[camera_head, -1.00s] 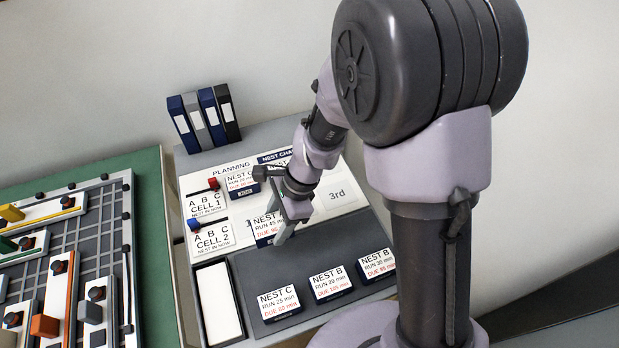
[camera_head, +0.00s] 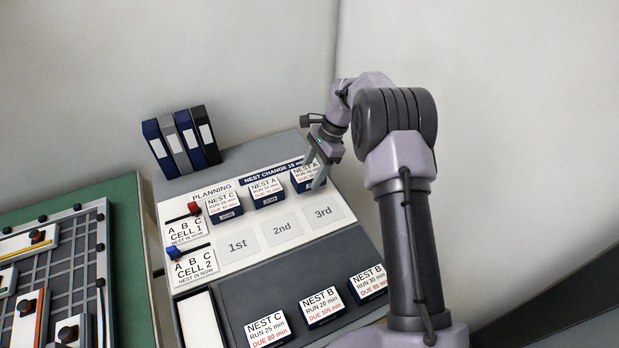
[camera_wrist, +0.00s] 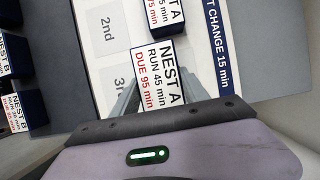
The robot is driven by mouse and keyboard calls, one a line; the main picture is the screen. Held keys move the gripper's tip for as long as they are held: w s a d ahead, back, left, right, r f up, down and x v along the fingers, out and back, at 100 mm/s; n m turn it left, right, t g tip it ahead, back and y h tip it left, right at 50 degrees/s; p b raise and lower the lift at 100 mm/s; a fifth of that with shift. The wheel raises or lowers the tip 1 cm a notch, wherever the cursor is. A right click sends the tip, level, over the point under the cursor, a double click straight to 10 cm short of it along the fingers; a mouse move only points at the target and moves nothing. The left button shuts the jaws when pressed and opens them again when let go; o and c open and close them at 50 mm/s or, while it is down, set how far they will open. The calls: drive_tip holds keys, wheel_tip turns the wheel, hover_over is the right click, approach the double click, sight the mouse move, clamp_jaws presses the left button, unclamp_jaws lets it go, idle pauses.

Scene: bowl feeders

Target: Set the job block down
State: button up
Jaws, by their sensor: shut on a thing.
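The job block in my gripper (camera_head: 319,174) is a dark-blue block with a white label (camera_wrist: 160,72) reading NEST A, RUN 45 min, DUE 95 min. It also shows in the head view (camera_head: 302,181). My gripper is shut on it at the right end of the upper row, above the "3rd" square (camera_head: 323,213). The block lines up with another NEST A block (camera_head: 267,189) and a NEST C block (camera_head: 224,204) to its left. It looks level with the board; I cannot tell whether its underside touches. The fingers cover part of it.
The "1st" (camera_head: 240,245), "2nd" (camera_head: 282,229) and "3rd" squares are empty. Front blocks are NEST C (camera_head: 266,327), NEST B (camera_head: 322,305) and another NEST B (camera_head: 368,281). Binders (camera_head: 182,142) stand behind the planning board. Red (camera_head: 194,208) and blue (camera_head: 173,252) knobs are at left.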

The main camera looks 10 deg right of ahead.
sight(310, 175)
drive_tip(key=w, duration=0.2)
drive_tip(key=shift+w+f, duration=0.1)
drive_tip(key=shift+w, duration=0.3)
wheel_tip(310, 175, down, 4)
drive_tip(key=shift+r+b, duration=0.15)
drive_tip(key=shift+b, duration=1)
drive_tip(key=shift+r, duration=0.15)
drive_tip(key=o, duration=1.5)
